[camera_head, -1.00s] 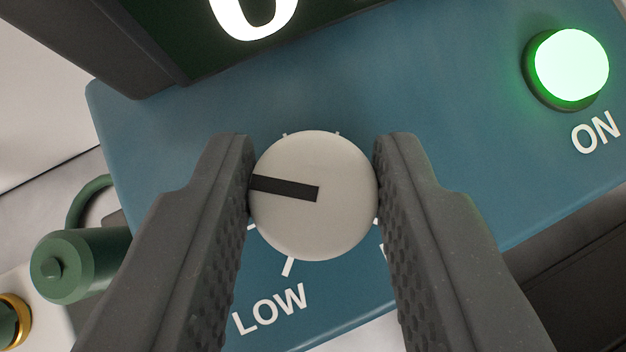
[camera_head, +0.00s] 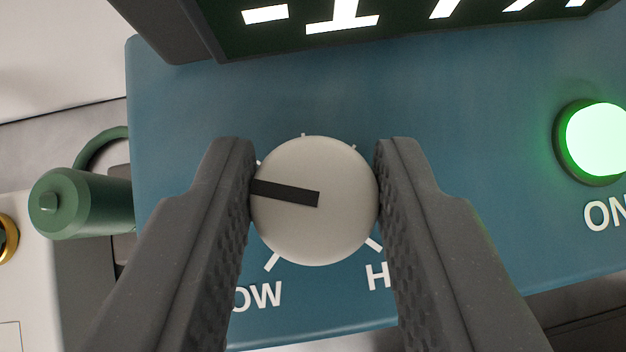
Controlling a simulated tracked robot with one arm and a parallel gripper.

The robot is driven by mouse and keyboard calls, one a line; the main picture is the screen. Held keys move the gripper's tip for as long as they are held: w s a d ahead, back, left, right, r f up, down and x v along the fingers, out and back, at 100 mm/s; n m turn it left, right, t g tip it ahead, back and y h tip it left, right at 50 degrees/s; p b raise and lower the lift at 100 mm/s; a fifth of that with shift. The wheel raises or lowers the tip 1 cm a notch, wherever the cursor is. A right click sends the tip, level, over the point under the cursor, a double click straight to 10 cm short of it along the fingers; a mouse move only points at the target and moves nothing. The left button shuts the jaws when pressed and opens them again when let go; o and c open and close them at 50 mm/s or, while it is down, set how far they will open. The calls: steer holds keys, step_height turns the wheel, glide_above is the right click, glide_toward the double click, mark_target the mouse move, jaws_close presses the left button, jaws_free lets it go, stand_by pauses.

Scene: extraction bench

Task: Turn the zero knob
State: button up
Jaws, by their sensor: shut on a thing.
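The zero knob (camera_head: 316,228) is a round, pale grey knob with a dark pointer bar, on a blue panel (camera_head: 450,120). The pointer points to the left in the picture, slightly up. White tick marks show around the knob, with the letters "OW" at its lower left and "H" at its lower right, both partly hidden by my fingers. My gripper (camera_head: 314,185) is shut on the knob, one dark ridged finger on each side. A dark display (camera_head: 400,30) above shows white digits, including a minus sign and a 1, cut off by the frame.
A lit green button (camera_head: 597,140) labelled "ON" is at the right of the panel. A green cylinder with a curved handle (camera_head: 85,203) stands left of the panel. A gold ring (camera_head: 8,238) is at the left edge.

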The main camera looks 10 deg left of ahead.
steer(key=o, duration=1)
steer(key=shift+c, duration=0.2)
steer(key=b+v, duration=0.1)
steer(key=v, duration=1.2)
steer(key=shift+s+r, duration=0.25)
